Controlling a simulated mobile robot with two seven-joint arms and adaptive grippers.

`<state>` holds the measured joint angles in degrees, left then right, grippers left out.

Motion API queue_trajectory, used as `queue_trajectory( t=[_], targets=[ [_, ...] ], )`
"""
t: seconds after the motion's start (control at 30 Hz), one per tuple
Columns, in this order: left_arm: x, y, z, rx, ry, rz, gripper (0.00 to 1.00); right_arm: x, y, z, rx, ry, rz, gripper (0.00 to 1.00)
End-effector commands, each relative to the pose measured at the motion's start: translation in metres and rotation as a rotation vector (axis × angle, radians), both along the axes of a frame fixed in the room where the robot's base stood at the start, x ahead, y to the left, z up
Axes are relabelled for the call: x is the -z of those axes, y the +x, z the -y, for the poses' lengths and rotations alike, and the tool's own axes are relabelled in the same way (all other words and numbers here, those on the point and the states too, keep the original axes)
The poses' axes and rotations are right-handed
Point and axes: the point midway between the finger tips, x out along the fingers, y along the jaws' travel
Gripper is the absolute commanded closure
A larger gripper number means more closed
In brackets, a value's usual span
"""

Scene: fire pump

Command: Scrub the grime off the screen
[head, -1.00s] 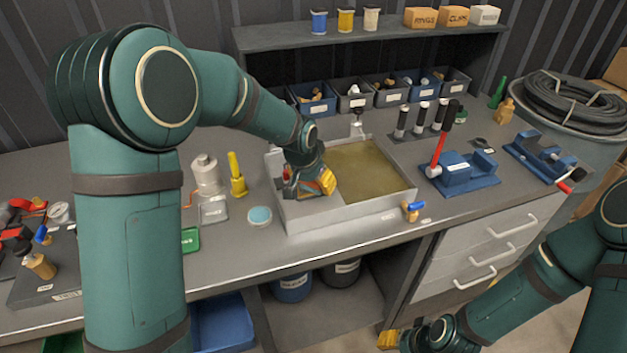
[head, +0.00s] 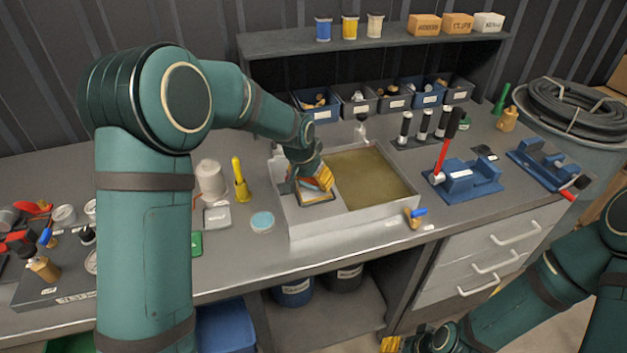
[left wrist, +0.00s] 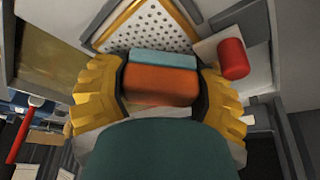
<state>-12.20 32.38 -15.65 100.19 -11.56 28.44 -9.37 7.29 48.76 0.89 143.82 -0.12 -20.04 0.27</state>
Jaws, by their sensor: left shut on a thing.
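My left gripper (head: 314,180) is over the left part of the grey basin (head: 345,226). In the left wrist view its yellow fingers (left wrist: 160,92) are shut on an orange and light-blue scrubbing block (left wrist: 160,85). The screen (left wrist: 150,28), a pale perforated plate in a yellow-orange frame, lies right by the block's blue side. I cannot tell whether they touch. In the head view the screen's framed edge (head: 318,198) shows below the gripper, the rest hidden. Grime on it is hard to make out. My right gripper (head: 391,344) is at the bottom edge, mostly cut off.
Murky brown liquid (head: 370,178) fills the basin's right part. A red cylinder (left wrist: 232,59) is close to the right finger in the wrist view. A tap with a blue handle (head: 416,214) is at the basin's front. A blue vise-like fixture (head: 465,180) stands to the right.

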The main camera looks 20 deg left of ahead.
Motion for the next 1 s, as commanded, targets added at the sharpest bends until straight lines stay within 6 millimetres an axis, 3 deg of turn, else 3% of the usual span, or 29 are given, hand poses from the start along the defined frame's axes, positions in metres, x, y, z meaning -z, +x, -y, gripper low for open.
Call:
queue_trajectory(
  t=[0.57, 0.77, 1.0],
  targets=[
    [0.003, 0.03, -0.02, 0.001, 0.0, 0.0, 0.69, -0.005, 0.0, 0.0, 0.0, 0.0, 0.0, 0.53],
    [0.001, 0.029, -0.019, 0.001, 0.0, 0.003, 0.69, -0.005, 0.0, 0.0, 0.0, 0.0, 0.0, 0.53],
    [0.003, 0.012, -0.008, 0.001, 0.0, 0.001, 0.69, 0.0, 0.0, 0.0, 0.0, 0.0, 0.0, 0.53]
  ],
)
